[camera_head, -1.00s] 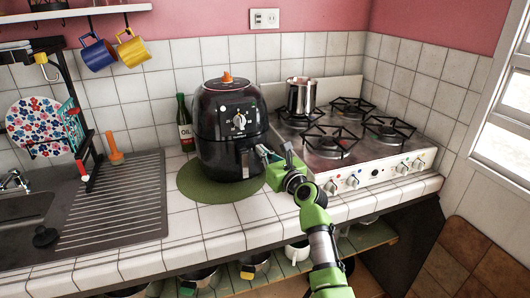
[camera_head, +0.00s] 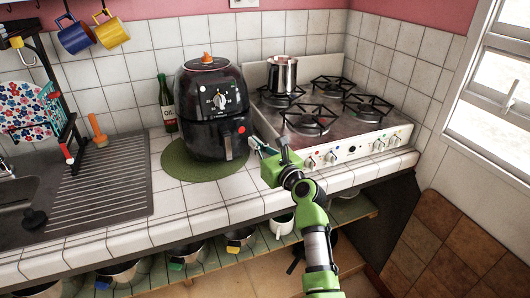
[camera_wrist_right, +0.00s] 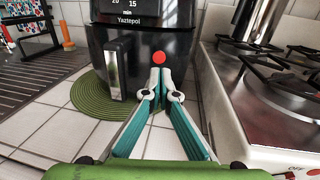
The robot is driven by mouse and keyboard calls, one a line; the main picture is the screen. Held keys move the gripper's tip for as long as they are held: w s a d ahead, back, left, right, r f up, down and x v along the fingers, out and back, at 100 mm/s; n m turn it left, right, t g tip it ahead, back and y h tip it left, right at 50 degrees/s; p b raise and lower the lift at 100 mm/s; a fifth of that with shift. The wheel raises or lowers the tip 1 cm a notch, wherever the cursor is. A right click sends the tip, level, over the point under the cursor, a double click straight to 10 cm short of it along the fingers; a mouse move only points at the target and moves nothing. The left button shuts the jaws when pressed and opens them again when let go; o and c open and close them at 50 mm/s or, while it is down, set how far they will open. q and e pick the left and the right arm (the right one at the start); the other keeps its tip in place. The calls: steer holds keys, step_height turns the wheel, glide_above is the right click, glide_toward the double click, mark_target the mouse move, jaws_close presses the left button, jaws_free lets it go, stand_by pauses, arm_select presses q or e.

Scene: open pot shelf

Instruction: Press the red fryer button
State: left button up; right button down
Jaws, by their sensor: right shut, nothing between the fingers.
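The black air fryer (camera_head: 208,100) stands on a round green mat (camera_head: 171,160) on the tiled counter. Its red button (camera_head: 242,130) is on the right of its front; it also shows in the right wrist view (camera_wrist_right: 158,57). My right gripper (camera_head: 255,142) is just right of the fryer's front, close to the button. In the right wrist view its shut fingertips (camera_wrist_right: 160,72) point at the fryer and appear just below the button, with nothing between them. I cannot tell whether they touch the front. My left gripper is not in view.
A gas stove (camera_head: 355,140) with a steel pot (camera_head: 282,74) stands right of the fryer, close to my right arm. A green oil bottle (camera_head: 167,104) stands left behind it. The sink drainboard (camera_head: 100,190) is at left. Front counter tiles are clear.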

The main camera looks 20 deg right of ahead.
steer(key=shift+s+d+r, duration=0.1)
steer(key=shift+s+d, duration=0.1)
steer(key=shift+s, duration=0.7)
steer(key=shift+s+d, duration=0.2)
steer(key=shift+s, duration=0.75)
steer(key=shift+s+d+r, duration=0.1)
steer(key=shift+s+d, duration=0.1)
steer(key=shift+s, duration=0.7)
